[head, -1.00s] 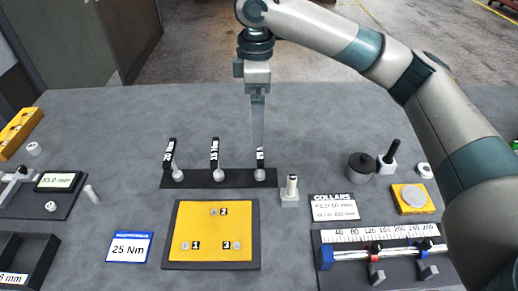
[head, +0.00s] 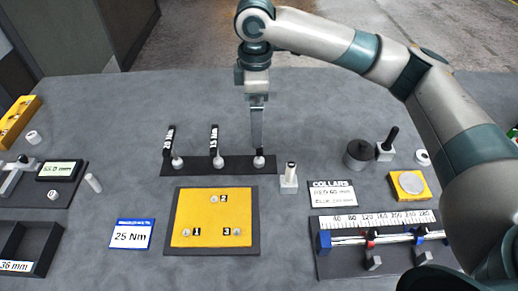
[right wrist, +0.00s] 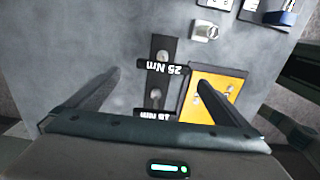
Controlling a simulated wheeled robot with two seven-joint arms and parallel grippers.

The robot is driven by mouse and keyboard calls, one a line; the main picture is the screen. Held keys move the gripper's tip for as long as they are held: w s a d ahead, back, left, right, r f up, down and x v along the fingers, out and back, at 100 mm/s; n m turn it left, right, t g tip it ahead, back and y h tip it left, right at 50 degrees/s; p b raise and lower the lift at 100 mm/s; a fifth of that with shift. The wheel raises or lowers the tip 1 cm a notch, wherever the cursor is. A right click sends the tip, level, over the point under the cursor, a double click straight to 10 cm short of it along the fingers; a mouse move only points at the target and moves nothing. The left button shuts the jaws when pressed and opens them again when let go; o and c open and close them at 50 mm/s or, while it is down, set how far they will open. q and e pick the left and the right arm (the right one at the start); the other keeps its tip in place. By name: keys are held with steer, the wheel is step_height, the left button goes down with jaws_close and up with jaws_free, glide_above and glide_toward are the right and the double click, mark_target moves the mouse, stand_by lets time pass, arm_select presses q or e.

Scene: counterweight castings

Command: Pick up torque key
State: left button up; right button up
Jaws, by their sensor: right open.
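Three torque keys stand on a dark rack (head: 190,168), each with a silver round base and a black label. The left key (head: 170,140) and the middle key (head: 214,140) show in full in the head view. The right key (head: 259,161) is mostly hidden by my right gripper (head: 257,145); its silver base shows. In the right wrist view, my right gripper (right wrist: 155,80) is open. A label reading 25 Nm (right wrist: 160,67) lies between its fingers, and one seeming to read 15 Nm (right wrist: 156,114) is nearer the palm. My left gripper is out of view.
A blue-edged card (head: 131,235) reads 25 Nm. A yellow plate (head: 213,212) with numbered studs lies in front of the rack. A small post in a block (head: 289,180) stands just right of it. A scale fixture (head: 375,240) sits at right. Grey table behind the rack is clear.

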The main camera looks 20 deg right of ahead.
mark_target(258, 150)
step_height(258, 150, down, 6)
steer(key=shift+r+p, duration=0.15)
steer(key=shift+p, duration=0.6)
steer(key=shift+f, duration=0.65)
steer(key=shift+s+f+p, duration=0.25)
steer(key=shift+f+p, duration=0.45)
steer(key=shift+p, duration=0.1)
step_height(258, 150, down, 3)
steer(key=shift+s+d+f+p, duration=0.1)
steer(key=shift+p, duration=0.5)
steer(key=shift+f, duration=0.3)
steer(key=shift+c, duration=0.3)
